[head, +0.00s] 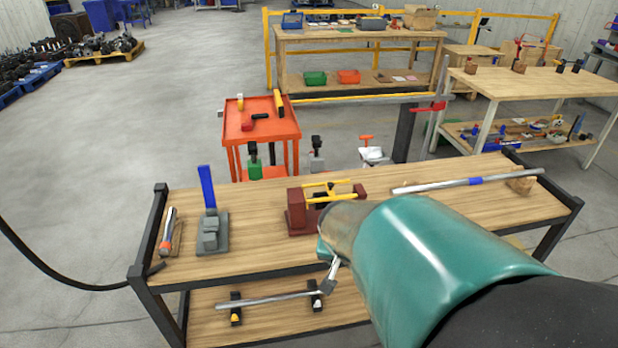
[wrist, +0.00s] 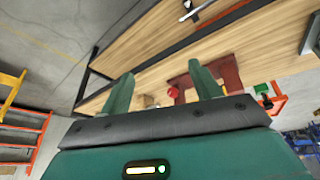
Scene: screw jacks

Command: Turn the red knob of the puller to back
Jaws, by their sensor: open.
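The puller (head: 298,212) is a dark red block device with yellow bars. It stands on the wooden bench top near the middle of the head view, partly behind my arm. In the wrist view its dark red body (wrist: 228,72) shows behind my right finger. A small red knob (wrist: 172,92) shows between my two fingers, closer to the right one. I cannot tell whether a finger touches it. My gripper (wrist: 161,72) is open, with nothing held between its green fingers. In the head view my arm hides the fingertips and the knob.
On the bench (head: 260,255) stand a grey jack with a blue lever (head: 208,188), an orange-ended tool (head: 167,230) at left, and a long metal bar (head: 440,186) at right. An orange cart (head: 258,118) stands behind. The bench top between the grey jack and the puller is clear.

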